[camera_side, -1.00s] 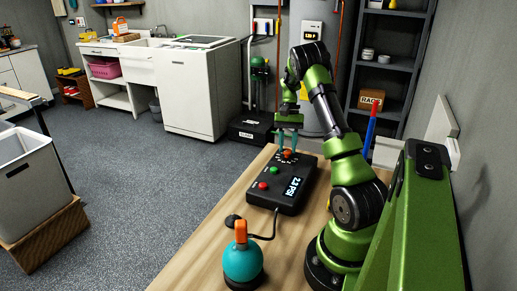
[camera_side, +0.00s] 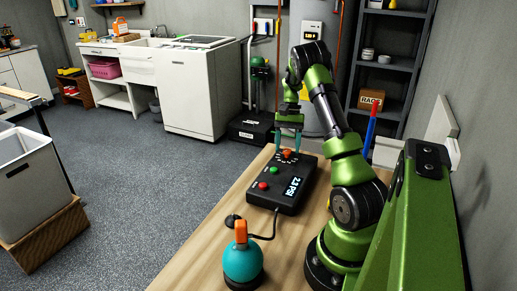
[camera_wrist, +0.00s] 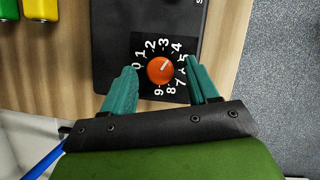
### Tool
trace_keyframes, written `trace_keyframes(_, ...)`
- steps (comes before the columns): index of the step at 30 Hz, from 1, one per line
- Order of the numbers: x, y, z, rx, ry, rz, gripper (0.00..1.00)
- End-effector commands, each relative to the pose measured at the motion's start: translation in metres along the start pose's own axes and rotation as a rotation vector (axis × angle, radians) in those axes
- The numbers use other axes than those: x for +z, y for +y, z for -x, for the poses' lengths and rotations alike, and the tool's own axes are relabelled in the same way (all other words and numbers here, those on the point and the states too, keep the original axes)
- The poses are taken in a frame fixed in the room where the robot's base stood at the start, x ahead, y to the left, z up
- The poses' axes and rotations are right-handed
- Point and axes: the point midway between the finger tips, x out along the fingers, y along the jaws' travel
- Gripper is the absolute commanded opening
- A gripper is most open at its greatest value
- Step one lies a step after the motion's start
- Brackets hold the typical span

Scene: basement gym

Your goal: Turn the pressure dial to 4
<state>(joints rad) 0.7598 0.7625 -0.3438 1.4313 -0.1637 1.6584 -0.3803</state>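The pressure dial is an orange knob (camera_wrist: 160,70) on a black plate ringed by white numbers. Its short light mark points up and to the right, roughly toward the 4; the exact setting is hard to tell. In the side view the knob (camera_side: 287,154) sits at the far end of a black control box (camera_side: 290,205). My gripper (camera_wrist: 161,68) is open, its two teal fingers on either side of the knob with gaps visible. In the side view my gripper (camera_side: 288,151) points down at the knob; its height above the box is unclear.
The box has a red button (camera_side: 263,185), a green button (camera_side: 273,170) and a lit PSI display (camera_side: 291,187). A teal round device (camera_side: 242,262) with an orange top stands nearer on the wooden table (camera_side: 190,270). Green and yellow items (camera_wrist: 40,8) lie left in the wrist view.

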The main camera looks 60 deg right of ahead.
Motion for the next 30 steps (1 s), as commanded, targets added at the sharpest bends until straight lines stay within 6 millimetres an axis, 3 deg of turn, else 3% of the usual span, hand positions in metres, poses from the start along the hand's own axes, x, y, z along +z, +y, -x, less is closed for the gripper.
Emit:
trace_keyframes(8,-0.001,0.000,0.009,0.000,0.002,0.001,0.59)
trace_keyframes(22,-0.001,0.000,0.112,0.000,0.006,-0.001,0.59)
trace_keyframes(30,-0.001,0.001,0.152,0.004,0.001,0.002,0.59)
